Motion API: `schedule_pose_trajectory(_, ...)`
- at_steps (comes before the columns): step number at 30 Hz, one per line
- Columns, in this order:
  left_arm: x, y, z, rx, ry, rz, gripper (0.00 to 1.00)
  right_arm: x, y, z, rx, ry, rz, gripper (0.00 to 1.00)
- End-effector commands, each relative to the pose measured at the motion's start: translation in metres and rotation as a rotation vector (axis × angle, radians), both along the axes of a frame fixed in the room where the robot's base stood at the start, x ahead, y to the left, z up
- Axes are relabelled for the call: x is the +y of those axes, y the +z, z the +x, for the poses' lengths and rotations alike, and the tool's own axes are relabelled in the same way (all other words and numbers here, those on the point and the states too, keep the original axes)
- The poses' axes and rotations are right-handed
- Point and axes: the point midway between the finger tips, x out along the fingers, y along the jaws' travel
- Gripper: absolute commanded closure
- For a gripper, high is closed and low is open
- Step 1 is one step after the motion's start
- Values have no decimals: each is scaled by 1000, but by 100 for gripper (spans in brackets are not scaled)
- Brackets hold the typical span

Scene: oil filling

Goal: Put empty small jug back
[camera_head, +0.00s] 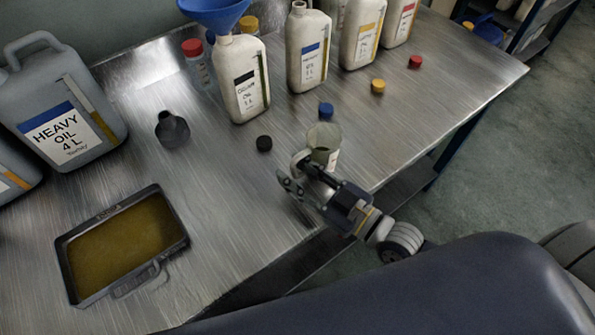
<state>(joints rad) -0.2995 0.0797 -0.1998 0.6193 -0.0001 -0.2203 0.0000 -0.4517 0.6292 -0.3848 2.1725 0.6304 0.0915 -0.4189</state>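A small, translucent grey-green jug (324,136) with an open top stands upright on the metal bench, near its right edge. Part of a pale label shows low on its side. I cannot see whether anything is inside it. My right gripper (293,170) is just in front of the jug, with its fingers spread apart and pointing left. The gripper hides the jug's lower left part, and no grip on the jug shows. My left gripper is not in view.
White oil bottles (308,50) stand along the back, with a blue funnel (213,14) among them. Loose caps (264,144) lie around the jug. A dark spouted vessel (172,130), a heavy oil can (65,100) and an oil-filled tray (65,268) are at left.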

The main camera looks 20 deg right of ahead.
Motion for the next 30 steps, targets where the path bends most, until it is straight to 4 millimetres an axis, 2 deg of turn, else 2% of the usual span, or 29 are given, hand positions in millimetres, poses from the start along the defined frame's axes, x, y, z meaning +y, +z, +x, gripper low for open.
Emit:
schedule_pose_trajectory(11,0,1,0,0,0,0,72,-3,2,-4,2,0,-1,69)
schedule_pose_trajectory(30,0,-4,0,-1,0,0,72,-53,2,-79,5,1,-1,69)
